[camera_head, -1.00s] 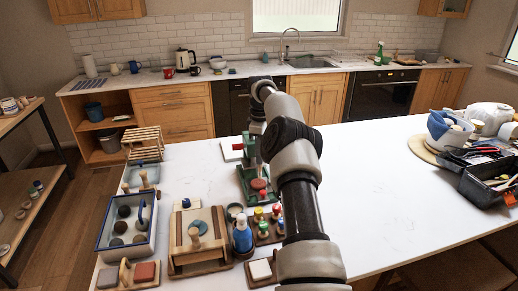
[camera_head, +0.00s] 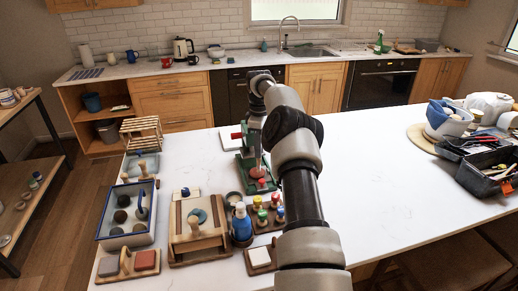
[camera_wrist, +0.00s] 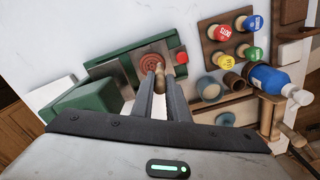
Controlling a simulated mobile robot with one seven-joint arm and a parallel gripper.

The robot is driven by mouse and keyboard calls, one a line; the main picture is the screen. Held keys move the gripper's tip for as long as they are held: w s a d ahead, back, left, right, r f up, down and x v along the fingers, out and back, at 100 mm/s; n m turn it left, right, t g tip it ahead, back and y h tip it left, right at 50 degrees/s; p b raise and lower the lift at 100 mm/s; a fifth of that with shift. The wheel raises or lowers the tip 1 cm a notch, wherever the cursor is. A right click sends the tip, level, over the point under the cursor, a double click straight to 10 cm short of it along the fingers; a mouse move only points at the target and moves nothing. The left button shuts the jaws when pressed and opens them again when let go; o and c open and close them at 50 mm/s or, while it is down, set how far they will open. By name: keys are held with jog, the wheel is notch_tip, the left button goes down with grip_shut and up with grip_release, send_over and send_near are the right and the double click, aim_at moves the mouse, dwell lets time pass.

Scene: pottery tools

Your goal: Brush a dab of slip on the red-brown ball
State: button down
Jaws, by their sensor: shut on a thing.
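A round red-brown clay piece (camera_wrist: 153,63) with small marks on top lies on the grey plate of a green press (camera_wrist: 112,72); it looks flat rather than ball-shaped. It also shows in the head view (camera_head: 257,173). My gripper (camera_wrist: 159,80) is shut on a small tan wooden piece (camera_wrist: 158,74), perhaps a brush handle, over the clay's near edge. I cannot tell whether they touch. A round cup with a blue-grey inside (camera_wrist: 208,88), possibly slip, stands right of my gripper. Dark balls (camera_head: 121,216) lie in a blue-rimmed tray (camera_head: 153,223) at left.
A wooden box (camera_head: 190,243) with a knob is near the front. The white counter's right middle (camera_head: 390,200) is clear.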

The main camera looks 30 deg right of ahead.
jog(key=shift+f, duration=0.5)
dwell(0.6)
jog(key=shift+s+d+f, duration=0.15)
jog(key=shift+d+f, duration=0.05)
jog(key=shift+d, duration=0.05)
dwell(1.0)
jog(key=shift+a+r, duration=0.1)
jog(key=shift+r, duration=3.55)
jog(key=shift+f, duration=0.1)
